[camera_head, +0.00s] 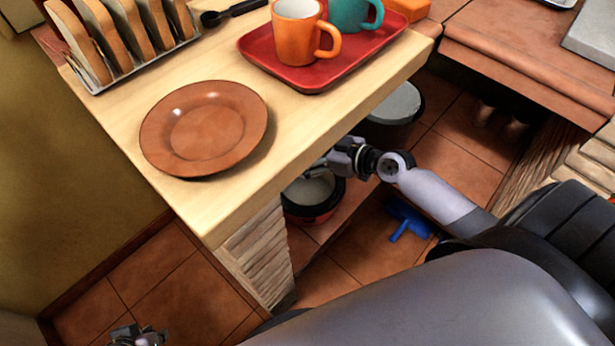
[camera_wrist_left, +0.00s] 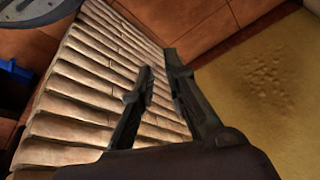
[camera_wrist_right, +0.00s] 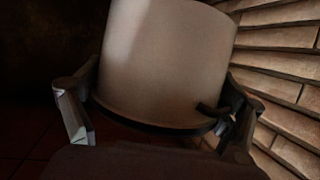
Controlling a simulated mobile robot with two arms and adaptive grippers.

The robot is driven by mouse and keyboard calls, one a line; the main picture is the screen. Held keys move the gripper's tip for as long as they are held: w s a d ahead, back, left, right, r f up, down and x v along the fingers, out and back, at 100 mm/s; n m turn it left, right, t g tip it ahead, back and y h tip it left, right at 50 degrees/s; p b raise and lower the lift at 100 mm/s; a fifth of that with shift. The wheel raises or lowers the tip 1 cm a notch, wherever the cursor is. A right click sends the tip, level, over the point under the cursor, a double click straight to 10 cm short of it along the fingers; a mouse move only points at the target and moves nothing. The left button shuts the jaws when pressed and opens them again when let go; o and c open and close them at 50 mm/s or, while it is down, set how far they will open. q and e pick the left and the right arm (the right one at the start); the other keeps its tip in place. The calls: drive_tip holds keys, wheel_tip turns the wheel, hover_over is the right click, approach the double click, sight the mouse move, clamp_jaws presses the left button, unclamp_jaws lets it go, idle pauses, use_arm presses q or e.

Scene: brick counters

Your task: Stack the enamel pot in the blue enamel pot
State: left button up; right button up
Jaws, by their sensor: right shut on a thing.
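In the right wrist view my right gripper (camera_wrist_right: 155,125) is shut on a whitish pot (camera_wrist_right: 165,60) with a dark rim, one finger at either side. In the head view this gripper (camera_head: 318,172) is low, beside the counter's edge, at a round vessel (camera_head: 318,217) with a pale inside and a dark and red outer wall. The counter hides part of it. I cannot tell whether these are one pot or two. No clearly blue pot shows. My left gripper (camera_head: 138,336) is at the bottom left of the head view, empty, its fingers (camera_wrist_left: 160,65) a little apart.
The counter (camera_head: 240,205) holds a brown plate (camera_head: 205,125), a toast rack (camera_head: 140,62) and a red tray (camera_head: 310,75) with mugs (camera_head: 297,35). Brick support (camera_wrist_left: 95,100) is near my left gripper.

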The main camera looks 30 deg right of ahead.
wheel_tip(320, 180, down, 3)
drive_tip(key=shift+f+b, duration=0.2)
drive_tip(key=shift+b, duration=0.6)
use_arm(q)
drive_tip(key=w+d+r+t+h+b, duration=0.1)
drive_tip(key=w+d+r+t, duration=0.1)
drive_tip(key=w+r+t, duration=0.35)
drive_tip(key=w+d+r+t+h, duration=0.1)
drive_tip(key=w+d+r+t, duration=0.2)
drive_tip(key=w, duration=0.5)
use_arm(e)
wheel_tip(320, 180, down, 3)
drive_tip(key=shift+r, duration=0.15)
drive_tip(key=shift+f, duration=0.2)
use_arm(q)
wheel_tip(320, 180, up, 10)
drive_tip(key=w+d+t+h+b, duration=0.1)
drive_tip(key=w+t+h+b, duration=0.1)
drive_tip(key=t, duration=0.4)
drive_tip(key=shift+w+d+m, duration=0.2)
drive_tip(key=shift+d+m, duration=0.2)
use_arm(e)
wheel_tip(320, 180, down, 4)
drive_tip(key=shift+r, duration=0.1)
